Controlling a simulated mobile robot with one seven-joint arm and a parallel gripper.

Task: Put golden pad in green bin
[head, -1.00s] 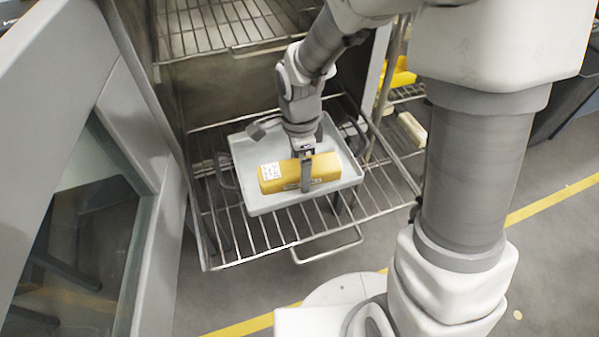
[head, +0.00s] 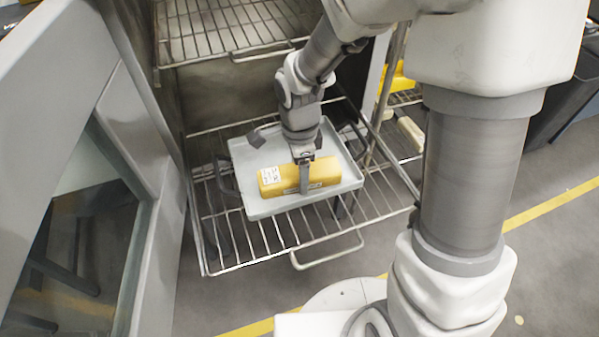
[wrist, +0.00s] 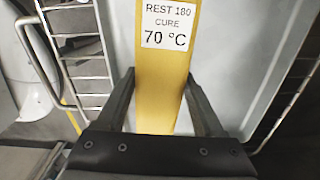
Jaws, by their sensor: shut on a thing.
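The golden pad (head: 322,172) is a long yellow block with a white label. It lies in a shallow grey tray (head: 262,208) on a pulled-out wire rack. My gripper (head: 304,184) comes down from above and is shut across the pad's middle, one finger showing on its near side. In the wrist view the pad (wrist: 158,80) runs between the two fingers of my gripper (wrist: 160,85), with its label reading "REST 180 CURE 70 °C". Whether the pad touches the tray floor I cannot tell. I see no green bin in these views.
The wire rack (head: 290,240) sticks out of a metal cabinet, with another rack (head: 215,30) above. An open door with a window (head: 85,220) stands at the left. A yellow bin (head: 402,76) and a dark bin (head: 572,105) are at the right. Grey floor lies in front.

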